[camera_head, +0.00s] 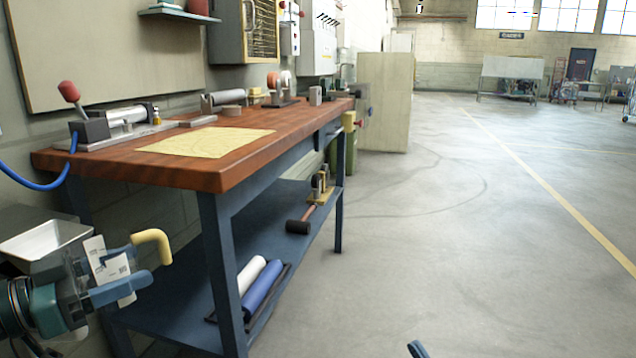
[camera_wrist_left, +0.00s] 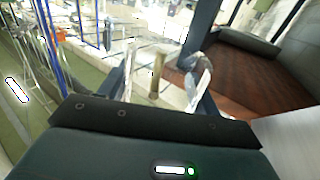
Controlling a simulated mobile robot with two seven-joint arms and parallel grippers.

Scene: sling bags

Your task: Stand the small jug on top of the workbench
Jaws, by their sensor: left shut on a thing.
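The workbench (camera_head: 290,130) has a brown wooden top and a blue frame, and it runs away from me along the wall. My left gripper (camera_head: 122,272) is at the lower left, below the near end of the top and apart from it. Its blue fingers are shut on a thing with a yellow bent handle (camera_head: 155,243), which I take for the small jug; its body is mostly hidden. A pale upright piece (camera_wrist_left: 155,77) shows between the fingers in the left wrist view. A blue tip (camera_head: 418,349) at the bottom edge may be my right gripper.
A yellow sheet (camera_head: 205,142) lies on the near part of the top. A pale metal tray (camera_head: 45,243) is beside my left gripper. Rolls (camera_head: 262,288) lie on the lower shelf. The floor to the right is clear.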

